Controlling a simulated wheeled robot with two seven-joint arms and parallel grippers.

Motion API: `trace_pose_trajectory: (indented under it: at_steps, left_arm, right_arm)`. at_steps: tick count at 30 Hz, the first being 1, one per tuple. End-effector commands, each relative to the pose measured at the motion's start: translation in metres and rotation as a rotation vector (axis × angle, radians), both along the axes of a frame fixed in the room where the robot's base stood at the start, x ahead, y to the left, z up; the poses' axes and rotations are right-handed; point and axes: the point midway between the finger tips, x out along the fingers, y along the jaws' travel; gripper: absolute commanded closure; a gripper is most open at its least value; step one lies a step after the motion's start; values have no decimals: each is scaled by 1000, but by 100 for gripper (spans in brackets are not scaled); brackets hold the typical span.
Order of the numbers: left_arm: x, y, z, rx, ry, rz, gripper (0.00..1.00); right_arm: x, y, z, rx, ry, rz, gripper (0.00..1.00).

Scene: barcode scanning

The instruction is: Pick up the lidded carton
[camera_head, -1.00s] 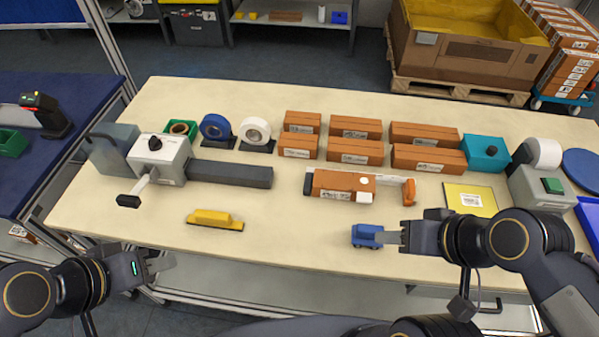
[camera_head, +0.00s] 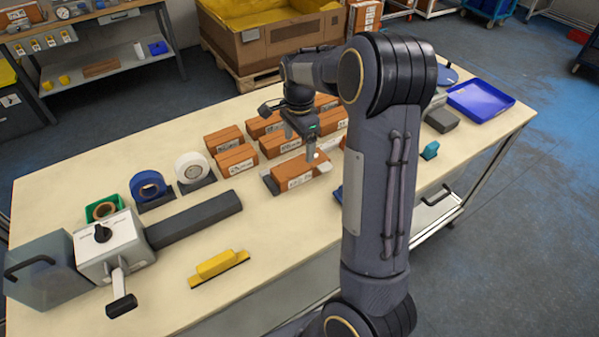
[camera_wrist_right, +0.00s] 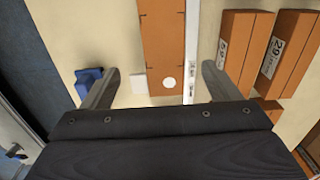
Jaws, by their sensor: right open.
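The brown carton (camera_head: 293,174) with a white label lies in front of the carton rows on the table. It also shows in the right wrist view (camera_wrist_right: 163,45), with a white round spot on its top. I cannot tell its lid apart. My right gripper (camera_head: 301,147) points down over this carton. In the right wrist view its open fingers (camera_wrist_right: 158,84) stand apart on either side of the carton's near end, with nothing held between them. My left gripper is out of view. My right arm hides part of the table.
More brown cartons (camera_head: 231,150) stand in rows behind. A pale strip (camera_wrist_right: 190,50) runs alongside the carton, and a blue object (camera_wrist_right: 88,80) is near one finger. Tape rolls (camera_head: 148,187), a grey-handled device (camera_head: 115,243) and a yellow block (camera_head: 217,265) are at left.

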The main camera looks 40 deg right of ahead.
Motion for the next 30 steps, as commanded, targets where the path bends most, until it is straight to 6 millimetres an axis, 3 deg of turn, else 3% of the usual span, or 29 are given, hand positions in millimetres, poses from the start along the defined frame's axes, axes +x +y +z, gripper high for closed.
trace_pose_trajectory:
  at_steps: [18,27,30]
  left_arm:
    - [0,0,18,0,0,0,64]
    - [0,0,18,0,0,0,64]
    - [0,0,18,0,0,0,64]
  right_arm:
    - [5,-9,-74,-7,11,-20,17]
    - [6,-8,-80,-7,6,-19,17]
    - [6,-8,-80,-7,7,-19,29]
